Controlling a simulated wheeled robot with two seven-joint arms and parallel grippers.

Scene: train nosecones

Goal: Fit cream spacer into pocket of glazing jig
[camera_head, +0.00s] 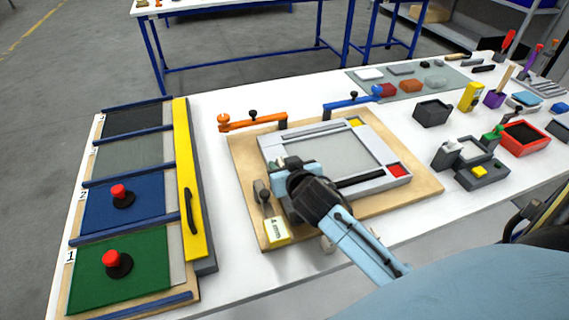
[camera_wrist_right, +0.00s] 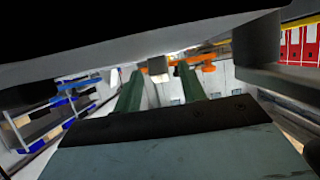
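The glazing jig (camera_head: 395,187) is a light grey rectangular frame on a wooden board, with a grey panel inside. A yellow block (camera_head: 355,121) and a red block (camera_head: 397,170) sit at its right corners. My right gripper (camera_head: 285,168) is over the jig's left side and hides part of it there. In the right wrist view its two green fingers (camera_wrist_right: 158,82) stand apart. My left gripper is not in view.
An orange clamp (camera_head: 252,122) and a blue clamp (camera_head: 352,104) stand at the board's back edge. A "4 mm" tag (camera_head: 277,230) lies at its front left. Coloured panels with a yellow bar (camera_head: 187,170) fill the left. Small bins and tools crowd the right, including a red tray (camera_head: 525,137).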

